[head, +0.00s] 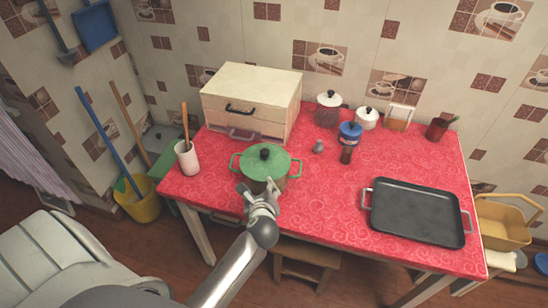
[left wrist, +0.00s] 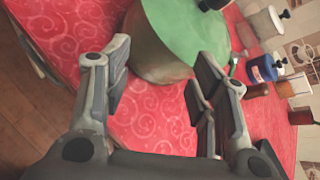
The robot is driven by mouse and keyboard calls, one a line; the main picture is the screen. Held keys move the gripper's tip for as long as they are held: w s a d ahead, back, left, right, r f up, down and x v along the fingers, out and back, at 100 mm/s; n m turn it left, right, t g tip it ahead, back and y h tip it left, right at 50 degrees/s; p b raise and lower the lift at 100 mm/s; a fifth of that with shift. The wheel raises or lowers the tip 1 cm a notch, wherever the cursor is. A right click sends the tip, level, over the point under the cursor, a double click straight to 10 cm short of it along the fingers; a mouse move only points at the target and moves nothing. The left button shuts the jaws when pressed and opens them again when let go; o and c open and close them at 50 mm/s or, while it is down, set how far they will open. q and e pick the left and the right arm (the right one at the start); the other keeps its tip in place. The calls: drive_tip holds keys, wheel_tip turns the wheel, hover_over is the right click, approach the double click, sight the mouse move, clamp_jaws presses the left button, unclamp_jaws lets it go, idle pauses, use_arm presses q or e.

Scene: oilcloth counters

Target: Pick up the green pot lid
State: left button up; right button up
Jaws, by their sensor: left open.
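The green pot lid (head: 264,161) with a dark round knob (head: 265,153) sits on a pot (head: 266,183) with green side handles, on the red table. In the left wrist view the lid (left wrist: 188,32) fills the top middle, and part of its dark knob (left wrist: 214,4) shows at the top edge. My left gripper (head: 259,189) is at the near side of the pot. In the left wrist view its two fingers (left wrist: 158,92) are apart with nothing held between them; the pot's tan side is just beyond them. My right gripper is in neither view.
A wooden drawer box (head: 252,97) stands behind the pot, and a white utensil cup (head: 187,160) stands to its left. A black griddle tray (head: 416,212) lies at the right. The red tabletop (head: 325,205) between pot and tray is clear.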

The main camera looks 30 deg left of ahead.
sight(265, 150)
use_arm(q)
drive_tip(key=w+r+m+t+y, duration=0.1)
drive_tip(key=w+r+m+t, duration=0.1)
drive_tip(key=w+r+m, duration=0.4)
drive_tip(key=shift+n, duration=0.4)
drive_tip(key=x, duration=0.3)
drive_tip(key=a+x, duration=0.1)
drive_tip(key=x, duration=0.2)
drive_tip(key=s+p+x, duration=0.1)
drive_tip(key=x, duration=0.2)
drive_tip(key=shift+a+r, duration=0.15)
drive_tip(key=shift+a, duration=0.1)
drive_tip(key=c, duration=1.1)
clamp_jaws()
drive_tip(key=shift+r, duration=0.15)
